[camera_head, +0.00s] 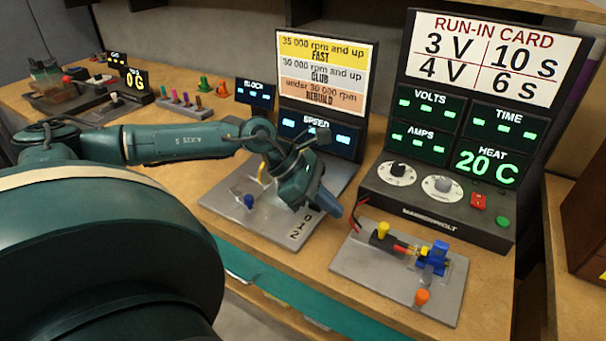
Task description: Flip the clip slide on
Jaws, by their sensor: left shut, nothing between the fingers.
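My left gripper (333,212) is shut and empty, pointing down over the right part of a grey plate (230,212) marked 0 1 2. That plate carries a blue knob (249,201) and a yellow part behind my gripper, partly hidden. To the right is a second grey plate (365,275) with a yellow knob (383,230), a blue holder (437,255), red and brass parts, and an orange knob (422,297) at its front. My gripper is apart from this second plate. I cannot tell which small part is the clip slide. My right gripper is not in view.
Behind the right plate stands a power unit (430,205) with two dials, a red switch (479,201), a green button (502,221) and lit displays. Red wires run to the right plate. A speed sign (325,75), pegs and a scale stand farther left.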

